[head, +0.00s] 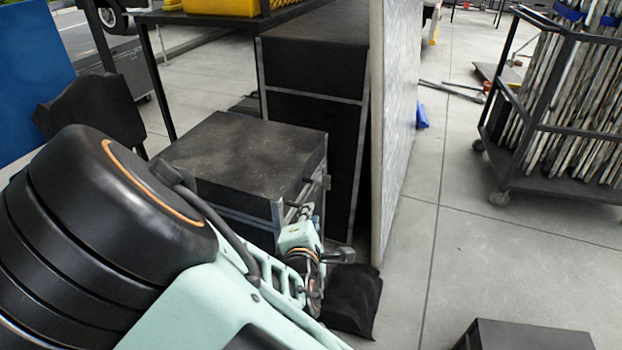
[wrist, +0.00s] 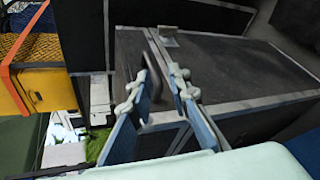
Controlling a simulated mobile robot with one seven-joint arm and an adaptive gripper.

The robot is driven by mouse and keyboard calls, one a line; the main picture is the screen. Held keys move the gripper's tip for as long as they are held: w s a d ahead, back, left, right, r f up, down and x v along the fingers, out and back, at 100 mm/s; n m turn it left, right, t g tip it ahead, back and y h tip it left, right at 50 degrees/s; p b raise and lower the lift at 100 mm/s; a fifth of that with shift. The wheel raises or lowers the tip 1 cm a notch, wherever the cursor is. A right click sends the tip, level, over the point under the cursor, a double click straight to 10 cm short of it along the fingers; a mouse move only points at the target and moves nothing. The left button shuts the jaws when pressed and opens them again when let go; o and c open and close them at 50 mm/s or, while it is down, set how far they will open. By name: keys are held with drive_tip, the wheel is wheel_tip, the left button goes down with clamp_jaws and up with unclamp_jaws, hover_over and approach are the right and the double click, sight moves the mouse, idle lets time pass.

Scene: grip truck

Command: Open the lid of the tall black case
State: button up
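A black case (head: 250,155) with metal edges and a dusty, closed lid stands in front of my arm in the head view. A taller black case (head: 312,75) with metal edging stands behind it. My gripper (head: 312,215) is at the right side of the nearer case, partly hidden by my own arm. In the wrist view, my gripper (wrist: 158,76) is open, its two blue fingers apart, in front of a black case face (wrist: 235,72) with metal edging. A dark handle (wrist: 153,52) shows just beyond the gap between the fingertips. Whether they touch it I cannot tell.
A pale upright panel (head: 398,130) stands right of the cases. A wheeled rack (head: 560,120) is farther right, with clear floor (head: 470,260) between. A black bag-like item (head: 352,300) lies below my gripper. A black box (head: 525,338) is at the bottom right.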

sight(307, 199)
drive_tip(key=w+n+b, duration=0.1)
drive_tip(key=w, duration=0.2)
drive_tip(key=w+f+t+b, duration=0.1)
drive_tip(key=w+b, duration=0.1)
drive_tip(key=w, duration=0.1)
drive_tip(key=w+a+f+n+b, duration=0.1)
drive_tip(key=w+b, duration=0.1)
drive_tip(key=w, duration=0.1)
drive_tip(key=shift+w+a+f+n+t+y, duration=0.1)
drive_tip(key=shift+w+f+n+t+y, duration=0.05)
drive_tip(key=shift+w+n+t+y, duration=0.2)
clamp_jaws()
